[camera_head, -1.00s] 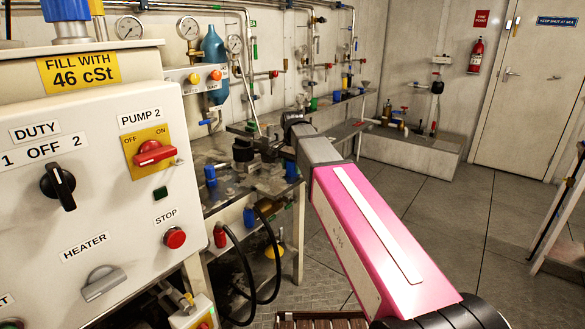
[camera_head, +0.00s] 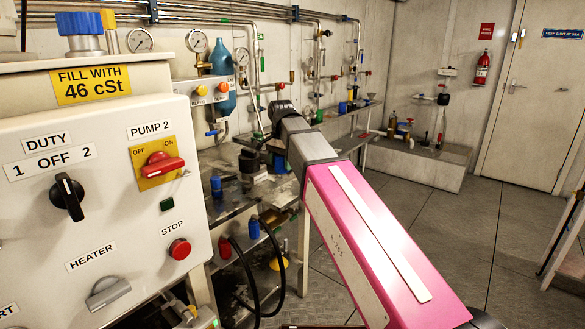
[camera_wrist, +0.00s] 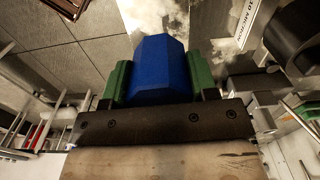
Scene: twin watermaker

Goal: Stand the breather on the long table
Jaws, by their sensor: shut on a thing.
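My gripper (camera_wrist: 158,84) has its two green fingers on either side of a blue faceted thing, the breather (camera_wrist: 158,62), and is shut on it in the wrist view. Its underside is not clear there. In the head view my pink arm reaches away over the grey table along the left wall (camera_head: 232,208). The end of the arm is dark and small there, and the breather cannot be made out in it. I cannot tell how high the breather is above the table.
A white control panel (camera_head: 95,215) fills the left near side. A small blue item (camera_head: 216,187) stands on the table close to the arm's end. Black hoses (camera_head: 270,265) hang at its front. A farther bench (camera_head: 345,128) lies beyond. Open floor (camera_head: 420,225) is at right.

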